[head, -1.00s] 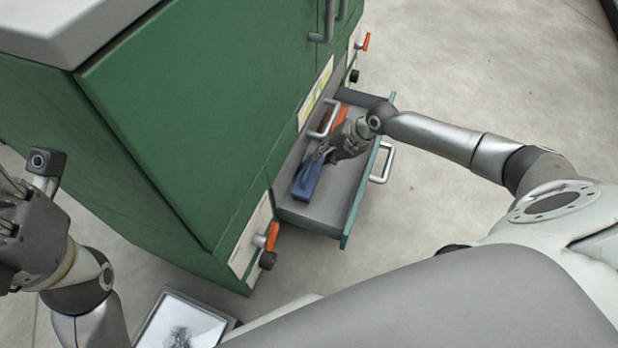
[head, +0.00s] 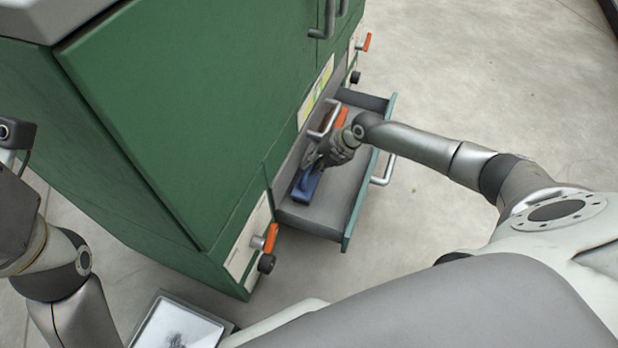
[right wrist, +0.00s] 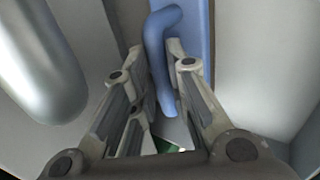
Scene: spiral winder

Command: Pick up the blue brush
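The blue brush (head: 307,187) lies in the open drawer near its front-left end, against the cabinet side. My right gripper (head: 315,163) reaches down into the drawer at the brush. In the right wrist view its fingers (right wrist: 157,65) are apart, one on each side of the brush's curved blue handle (right wrist: 160,60). A gap shows on the left of the handle; whether the right finger touches it I cannot tell. Part of my left gripper's body (head: 15,220) shows at the left edge; its fingers are out of view.
The drawer (head: 348,215) juts from the green cabinet (head: 190,110), with a metal handle (head: 384,168) on its front. An orange thing (head: 341,117) lies farther back in it, partly hidden. An orange latch (head: 271,238) sticks out nearby. The floor to the right is clear.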

